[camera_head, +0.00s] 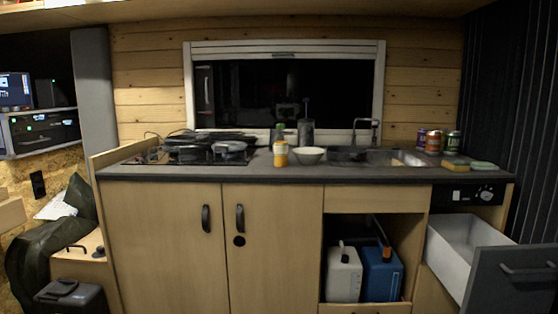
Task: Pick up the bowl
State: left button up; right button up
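A small pale bowl (308,155) stands upright on the dark countertop (300,174), near the middle of its length. A yellow-orange bottle or jar (281,153) stands just left of it. The dark sink area begins just right of it. The bowl's inside is hard to make out at this size. Neither of my grippers shows in the head view, and nothing touches the bowl from my side.
A hob with dark pans (205,148) lies left on the counter. Cans (433,142) and sponges (455,165) sit at the right. An open drawer (462,250) juts out at lower right. White (343,273) and blue (381,273) canisters stand in the open cupboard.

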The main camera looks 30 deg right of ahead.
aim_at(306, 156)
jog(key=u, duration=0.4)
jog(key=i, duration=1.05)
jog(key=z, duration=0.4)
jog(key=i, duration=0.8)
jog(key=z, duration=0.9)
